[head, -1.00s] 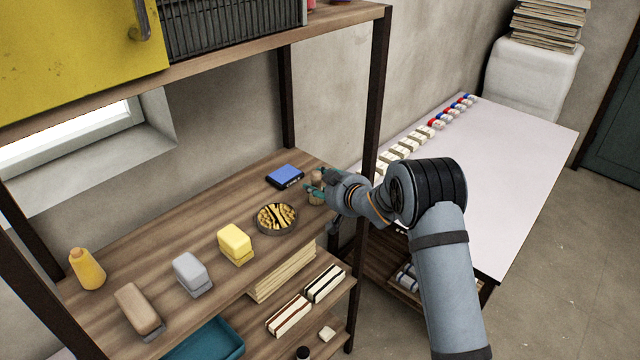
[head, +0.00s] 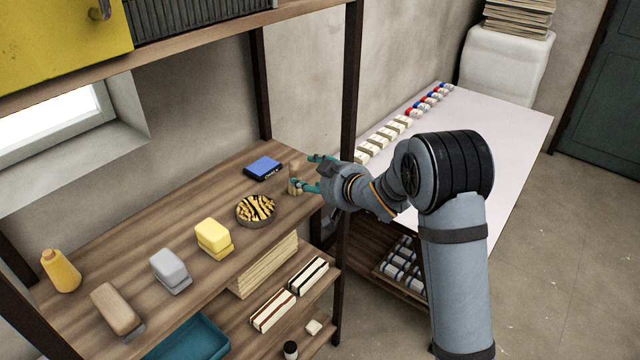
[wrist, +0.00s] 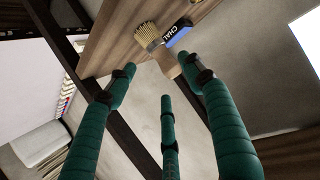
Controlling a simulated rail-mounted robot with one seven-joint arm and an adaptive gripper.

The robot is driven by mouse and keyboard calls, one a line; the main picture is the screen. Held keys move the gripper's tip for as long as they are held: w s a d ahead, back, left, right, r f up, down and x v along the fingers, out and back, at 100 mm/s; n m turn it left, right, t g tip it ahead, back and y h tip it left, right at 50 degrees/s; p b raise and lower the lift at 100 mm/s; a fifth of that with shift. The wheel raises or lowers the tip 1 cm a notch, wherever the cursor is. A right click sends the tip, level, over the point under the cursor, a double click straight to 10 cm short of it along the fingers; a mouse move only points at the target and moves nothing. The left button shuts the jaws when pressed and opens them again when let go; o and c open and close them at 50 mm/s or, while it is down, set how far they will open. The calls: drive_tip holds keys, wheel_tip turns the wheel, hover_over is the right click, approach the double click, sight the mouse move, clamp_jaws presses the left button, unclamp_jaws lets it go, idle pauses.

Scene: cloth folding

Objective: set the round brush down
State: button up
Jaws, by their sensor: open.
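The round brush (head: 295,171) stands on the wooden shelf board (head: 170,220), near its right end and just right of the blue box. In the wrist view the brush (wrist: 149,36) shows pale bristles against the board and a wooden handle towards me. My gripper (head: 309,173) is at the brush's right side, its green fingers spread open. In the wrist view the fingers (wrist: 160,72) are apart, and the brush lies beyond their tips. I cannot tell whether a fingertip still touches the handle.
The blue chalk box (head: 263,168) and a round bowl of yellow-and-dark pieces (head: 256,210) are close by. Yellow (head: 213,238) and grey (head: 170,270) blocks stand further left. A dark shelf post (head: 350,90) rises close behind my gripper. A pale table (head: 480,150) stands right.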

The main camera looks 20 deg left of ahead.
sight(300, 167)
drive_tip(key=shift+b+v, duration=0.35)
drive_tip(key=shift+v, duration=1.9)
drive_tip(key=shift+a, duration=0.1)
drive_tip(key=p+x, duration=0.4)
drive_tip(key=x, duration=0.7)
drive_tip(key=shift+w+a+f, duration=0.1)
drive_tip(key=shift+w+a, duration=0.15)
drive_tip(key=shift+w, duration=0.2)
drive_tip(key=shift+a+r+b, duration=0.1)
drive_tip(key=shift+r+b, duration=0.25)
drive_tip(key=shift+r, duration=0.55)
drive_tip(key=shift+f, duration=0.1)
